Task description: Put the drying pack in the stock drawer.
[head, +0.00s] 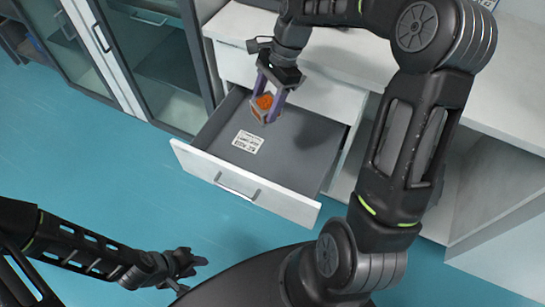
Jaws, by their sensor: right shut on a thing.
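The stock drawer (290,165) is pulled open below the white worktop, with a grey inside and a white front. My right gripper (266,108) is over the open drawer, shut on a small orange and grey pack, the drying pack (264,102). The pack is held between the two purple-grey fingers, and the fingers hide part of it. I cannot tell its exact height above the drawer floor. My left gripper (190,270) is low at the bottom, left of centre, away from the drawer; its jaw state is unclear.
A white printed label (248,142) lies in the drawer. The drawer's front panel (240,188) with its handle juts out over the teal floor. A glass-door cabinet (150,50) stands to the left. The white worktop (345,52) is behind the gripper. Most of the drawer floor is clear.

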